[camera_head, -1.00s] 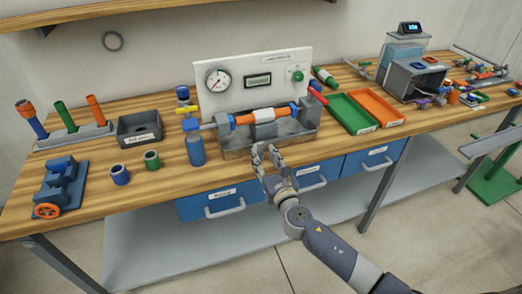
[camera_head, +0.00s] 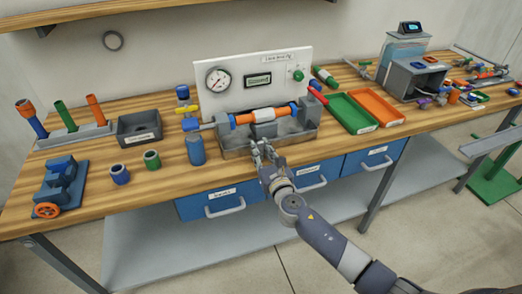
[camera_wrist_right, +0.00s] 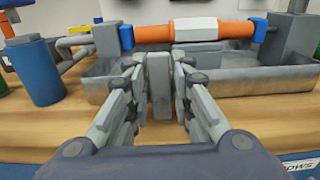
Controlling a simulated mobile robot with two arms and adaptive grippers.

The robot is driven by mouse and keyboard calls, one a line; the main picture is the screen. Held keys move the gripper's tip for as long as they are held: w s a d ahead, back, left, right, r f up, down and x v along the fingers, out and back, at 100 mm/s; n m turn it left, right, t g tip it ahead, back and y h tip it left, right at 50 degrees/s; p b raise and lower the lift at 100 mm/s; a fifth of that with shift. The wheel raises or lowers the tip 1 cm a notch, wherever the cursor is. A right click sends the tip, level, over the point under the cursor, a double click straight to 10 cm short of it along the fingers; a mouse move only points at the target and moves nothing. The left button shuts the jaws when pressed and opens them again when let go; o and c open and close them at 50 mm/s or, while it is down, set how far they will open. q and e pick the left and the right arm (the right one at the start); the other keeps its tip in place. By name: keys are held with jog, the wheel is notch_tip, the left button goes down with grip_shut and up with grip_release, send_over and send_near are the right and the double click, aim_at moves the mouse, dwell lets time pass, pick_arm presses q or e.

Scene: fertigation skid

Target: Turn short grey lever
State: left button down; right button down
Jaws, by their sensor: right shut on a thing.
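The short grey lever (camera_wrist_right: 160,85) stands upright between the two fingers of my right gripper (camera_wrist_right: 159,80) in the right wrist view, at the front of the metal tray (camera_wrist_right: 245,83). The fingers are shut on it, one on each side. In the head view my right gripper (camera_head: 264,150) is at the front edge of the tray (camera_head: 232,153), and the lever is mostly hidden there by the fingers. Behind it an orange pipe with a white sleeve (camera_head: 263,115) lies between two grey blocks. My left gripper is not in view.
A panel with a gauge (camera_head: 218,80) stands behind the tray. A blue cylinder (camera_head: 195,150) stands left of the tray. A green tray (camera_head: 352,112) and an orange tray (camera_head: 378,106) lie to the right. Blue drawers (camera_head: 222,198) sit under the bench's front edge.

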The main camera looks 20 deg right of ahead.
jog(key=m, duration=0.1)
jog(key=m+b, duration=0.1)
jog(key=m, duration=0.1)
jog(key=shift+d+f+m, duration=0.2)
jog(key=shift+d+m, duration=0.1)
jog(key=shift+d, duration=0.05)
jog(key=m+b, duration=0.1)
jog(key=m, duration=0.3)
jog(key=shift+d+f+m+b, duration=0.15)
jog(key=shift+d+m+b, duration=0.15)
jog(key=shift+d+b, duration=0.1)
jog(key=m, duration=0.2)
jog(key=m+b, duration=0.1)
jog(key=m, duration=0.1)
jog(key=shift+d+f, duration=0.2)
jog(key=shift+f, duration=0.15)
jog(key=shift+d+f+m+b, duration=0.1)
jog(key=shift+f+m+b, duration=0.1)
jog(key=shift+m, duration=0.85)
jog(key=shift+f+m+b, duration=0.1)
jog(key=shift+m+b, duration=0.05)
jog(key=shift+m, duration=0.9)
jog(key=c, duration=1.5)
grip_release()
jog(key=shift+s, duration=0.1)
